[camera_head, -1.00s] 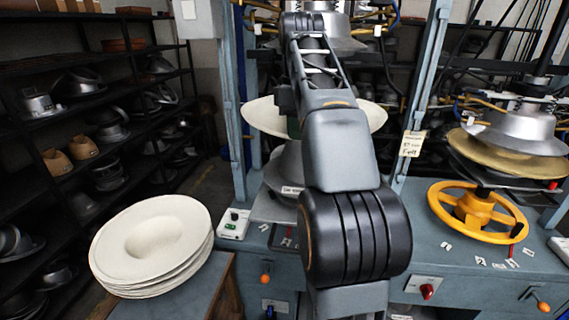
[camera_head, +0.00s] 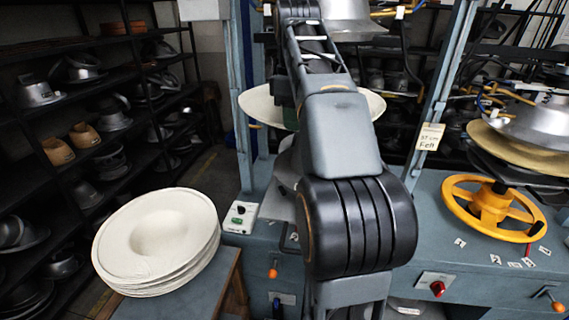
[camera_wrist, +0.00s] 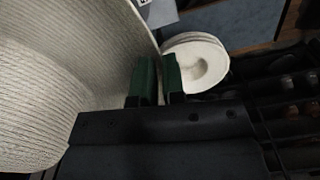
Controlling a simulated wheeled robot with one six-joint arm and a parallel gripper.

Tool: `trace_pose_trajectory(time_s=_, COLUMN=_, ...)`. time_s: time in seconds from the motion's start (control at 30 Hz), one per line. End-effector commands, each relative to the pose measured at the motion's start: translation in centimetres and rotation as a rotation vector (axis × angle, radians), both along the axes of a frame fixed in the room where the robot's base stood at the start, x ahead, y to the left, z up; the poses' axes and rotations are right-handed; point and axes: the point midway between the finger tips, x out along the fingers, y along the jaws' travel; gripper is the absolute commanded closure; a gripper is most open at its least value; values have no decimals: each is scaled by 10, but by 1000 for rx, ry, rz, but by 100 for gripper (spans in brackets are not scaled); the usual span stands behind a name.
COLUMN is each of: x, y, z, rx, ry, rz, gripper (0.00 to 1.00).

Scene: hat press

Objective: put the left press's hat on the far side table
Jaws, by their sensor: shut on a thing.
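A cream felt hat (camera_wrist: 60,85) fills the left of the wrist view. Its brim edge is between the green fingers of my gripper (camera_wrist: 158,78), which is shut on it. In the head view the same pale brim (camera_head: 258,107) shows on both sides of my arm, raised in front of the left press. A stack of cream hats (camera_head: 155,240) lies on a small side table (camera_head: 190,300) at the lower left. The stack also shows in the wrist view (camera_wrist: 200,62), beyond the fingers.
The press bench (camera_head: 460,270) has a control box (camera_head: 241,217) near the stack. A yellow handwheel (camera_head: 493,208) and another press with a tan hat (camera_head: 515,150) stand at the right. Dark shelves (camera_head: 95,75) with metal moulds line the left. Floor shows between shelves and bench.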

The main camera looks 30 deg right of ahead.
Motion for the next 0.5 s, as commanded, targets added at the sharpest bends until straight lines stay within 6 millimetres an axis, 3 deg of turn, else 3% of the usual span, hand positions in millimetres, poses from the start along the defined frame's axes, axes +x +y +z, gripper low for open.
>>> trace_pose_trajectory(time_s=0.3, x=-24, y=16, z=-57, rx=-6, ry=-4, rz=-106, gripper=100)
trace_pose_trajectory(time_s=0.5, x=-34, y=22, z=-78, rx=-8, ry=-6, rz=-140, gripper=100)
